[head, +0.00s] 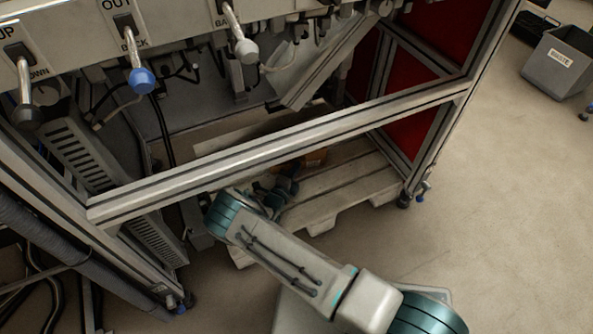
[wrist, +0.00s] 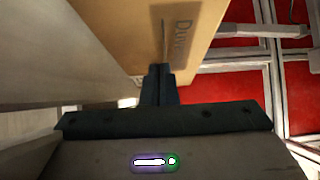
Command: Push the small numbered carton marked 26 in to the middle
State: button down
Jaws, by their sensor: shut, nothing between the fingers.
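A brown cardboard carton (wrist: 130,30) fills the upper middle of the wrist view, with part of a printed word on its right side. No number 26 can be read on it. My gripper (wrist: 160,72) is shut and empty, its fingertips at the carton's lower edge; whether they touch it I cannot tell. In the head view a small brown carton (head: 315,157) shows partly behind the frame's crossbar, on a wooden pallet (head: 345,185). My gripper in the head view is mostly hidden near the dark wrist parts, left of that carton.
A metal frame crossbar (head: 280,150) runs above my forearm. Red panels (head: 405,80) stand behind the frame at the right. Levers (head: 140,75) hang at the upper left. A grey bin (head: 560,62) stands far right; the floor between is clear.

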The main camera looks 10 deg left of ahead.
jog(key=shift+d, duration=0.1)
jog(key=shift+s+d, duration=0.15)
jog(key=shift+s, duration=0.1)
jog(key=shift+s+d+r+p, duration=0.1)
jog(key=shift+s+d+p, duration=0.2)
jog(key=shift+s+p, duration=0.3)
jog(key=shift+s+d+r+p, duration=0.1)
jog(key=shift+s+d+p, duration=0.25)
jog(key=shift+s, duration=0.3)
jog(key=p+v, duration=0.1)
jog(key=v, duration=0.4)
jog(key=p+v, duration=0.2)
jog(key=v, duration=0.3)
jog(key=shift+s+f, duration=0.2)
jog(key=shift+s, duration=0.05)
